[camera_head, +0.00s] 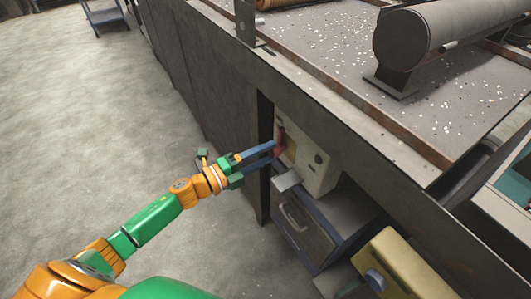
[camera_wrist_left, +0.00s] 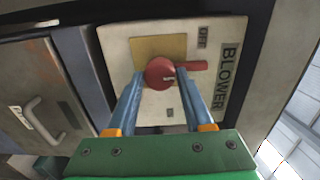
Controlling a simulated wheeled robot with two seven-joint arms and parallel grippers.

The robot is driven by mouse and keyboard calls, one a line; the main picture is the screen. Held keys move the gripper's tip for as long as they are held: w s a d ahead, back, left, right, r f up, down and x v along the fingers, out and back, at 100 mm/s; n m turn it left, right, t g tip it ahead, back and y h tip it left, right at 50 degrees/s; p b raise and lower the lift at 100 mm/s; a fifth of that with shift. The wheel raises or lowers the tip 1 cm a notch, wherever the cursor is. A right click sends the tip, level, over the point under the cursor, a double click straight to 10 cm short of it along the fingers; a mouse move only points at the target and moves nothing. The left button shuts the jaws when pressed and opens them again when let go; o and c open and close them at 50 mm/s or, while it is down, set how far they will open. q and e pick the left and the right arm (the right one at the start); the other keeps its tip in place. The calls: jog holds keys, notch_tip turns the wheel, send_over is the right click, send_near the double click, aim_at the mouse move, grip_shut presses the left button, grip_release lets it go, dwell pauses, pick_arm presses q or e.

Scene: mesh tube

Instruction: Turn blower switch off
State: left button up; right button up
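The blower switch is a red rotary knob (camera_wrist_left: 159,73) with a lever (camera_wrist_left: 195,66) pointing right in the left wrist view. It sits over a tan square plate on a pale switch box (camera_wrist_left: 117,45) marked "BLOWER" and "OFF". In the head view the red switch (camera_head: 281,138) is on the box's left face, partly hidden by my gripper. My left gripper (camera_wrist_left: 160,77) has its blue fingers apart, one each side of the knob's round part. I cannot tell whether they touch it. It also shows in the head view (camera_head: 273,151). My right gripper is not in view.
A grey drawer cabinet (camera_head: 303,228) stands below the box, and a yellow unit (camera_head: 407,262) is at its lower right. A long machine wall (camera_head: 205,75) runs behind, with a large roller (camera_head: 445,32) on top.

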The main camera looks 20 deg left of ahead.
pick_arm(q)
jog(key=o, duration=0.3)
jog(key=v, duration=0.7)
jog(key=shift+a, duration=0.1)
